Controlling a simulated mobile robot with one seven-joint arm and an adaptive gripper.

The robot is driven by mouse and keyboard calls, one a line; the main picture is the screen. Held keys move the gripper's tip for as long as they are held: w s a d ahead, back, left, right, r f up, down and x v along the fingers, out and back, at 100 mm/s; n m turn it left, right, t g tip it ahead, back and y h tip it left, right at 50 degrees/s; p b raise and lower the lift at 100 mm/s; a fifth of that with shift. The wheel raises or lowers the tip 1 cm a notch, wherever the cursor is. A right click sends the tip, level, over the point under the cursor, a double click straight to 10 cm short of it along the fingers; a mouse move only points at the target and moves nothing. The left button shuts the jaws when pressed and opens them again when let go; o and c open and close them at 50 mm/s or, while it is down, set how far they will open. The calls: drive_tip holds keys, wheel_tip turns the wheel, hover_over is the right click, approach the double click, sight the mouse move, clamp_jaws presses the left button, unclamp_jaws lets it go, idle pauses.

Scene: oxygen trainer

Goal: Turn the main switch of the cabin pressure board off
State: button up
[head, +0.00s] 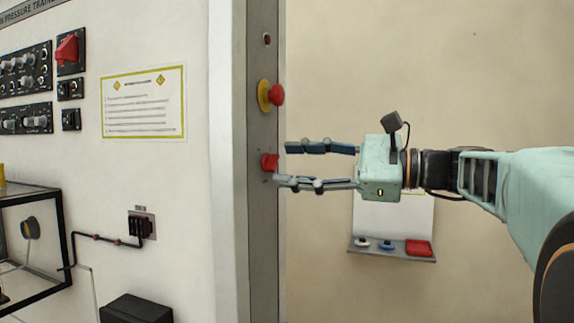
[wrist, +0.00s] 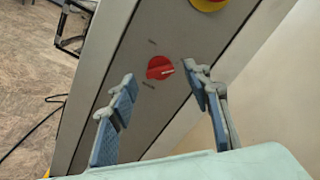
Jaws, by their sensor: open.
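The main switch is a red rotary knob on a narrow grey panel. In the head view the red knob (head: 269,162) sits below the yellow and red emergency button. In the wrist view the red knob (wrist: 160,68) is round with a pale pointer mark toward the right, and small unreadable labels lie above and below it. My gripper (head: 279,164) is open at the panel in the head view, its fingers above and below the knob's height. In the wrist view my gripper (wrist: 158,80) has its fingers apart on either side of the knob, with nothing between the pads.
The emergency button (head: 271,95) is above the knob; its yellow base (wrist: 208,4) shows at the wrist view's top. A small shelf (head: 392,257) holds markers and a red item. A trainer board with a red switch (head: 67,49) stands left.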

drive_tip(key=shift+x, duration=0.9)
drive_tip(key=shift+c, duration=0.3)
drive_tip(key=c, duration=1.1)
drive_tip(key=shift+n+b, duration=5.7)
drive_tip(key=shift+n, duration=3.3)
